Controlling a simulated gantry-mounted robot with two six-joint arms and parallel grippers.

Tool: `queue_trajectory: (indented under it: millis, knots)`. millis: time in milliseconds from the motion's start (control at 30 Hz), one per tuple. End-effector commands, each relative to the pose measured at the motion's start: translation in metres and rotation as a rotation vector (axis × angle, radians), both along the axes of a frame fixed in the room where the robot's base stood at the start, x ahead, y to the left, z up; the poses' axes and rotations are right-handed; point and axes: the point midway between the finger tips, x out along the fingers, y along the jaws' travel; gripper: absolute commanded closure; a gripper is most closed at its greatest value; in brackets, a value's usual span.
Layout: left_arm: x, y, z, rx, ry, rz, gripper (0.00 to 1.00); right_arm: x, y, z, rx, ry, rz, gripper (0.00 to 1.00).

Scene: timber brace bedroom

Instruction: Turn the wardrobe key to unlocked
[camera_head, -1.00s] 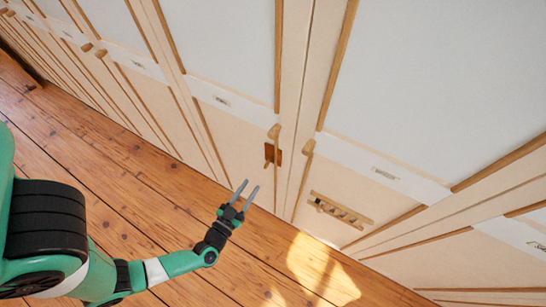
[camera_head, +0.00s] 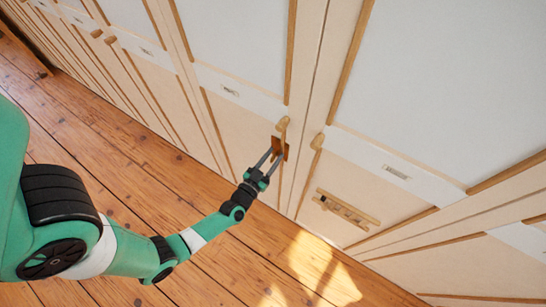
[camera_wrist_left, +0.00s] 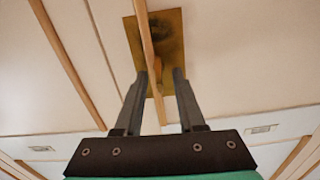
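The wardrobe's lock plate, a small brown-gold square (camera_head: 279,148), is on a cream door just below a wooden knob (camera_head: 283,124). The plate also shows in the wrist view (camera_wrist_left: 168,45), with a dark patch in its middle. My left gripper (camera_head: 274,157) is at the plate, its two fingers apart. In the wrist view the fingertips (camera_wrist_left: 160,74) stand on either side of a narrow light-wood piece (camera_wrist_left: 148,50) that crosses the plate. A gap shows beside this piece. The key's shape and turn are too small to make out. My right gripper is not in view.
A second knob (camera_head: 317,141) is on the neighbouring door to the right. A small wooden rack (camera_head: 345,209) is fixed lower on that door. Long cream wardrobe fronts with wooden trim run across. The plank floor (camera_head: 130,190) in front is clear.

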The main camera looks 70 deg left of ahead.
Motion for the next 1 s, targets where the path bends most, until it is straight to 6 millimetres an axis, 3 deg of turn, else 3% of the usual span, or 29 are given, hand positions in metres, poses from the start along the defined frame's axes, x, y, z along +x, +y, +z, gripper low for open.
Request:
queue_trajectory:
  millis: [67,200,300,967,1000]
  knots:
    - [-0.0001,-0.0002,0.0001,0.000,0.000,0.000,0.61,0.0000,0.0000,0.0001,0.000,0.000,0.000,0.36]
    - [-0.0002,-0.0003,0.0002,0.000,0.000,0.000,0.86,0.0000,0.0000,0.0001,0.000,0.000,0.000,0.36]
    - [-0.0003,-0.0003,0.0002,0.000,0.000,0.000,1.00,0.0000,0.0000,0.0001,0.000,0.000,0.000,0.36]
    - [-0.0008,0.0003,0.0003,-0.061,-0.046,0.000,1.00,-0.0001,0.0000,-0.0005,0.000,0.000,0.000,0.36]
    - [-0.0008,0.0003,0.0003,-0.061,-0.046,0.000,0.86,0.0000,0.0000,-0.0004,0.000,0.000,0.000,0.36]
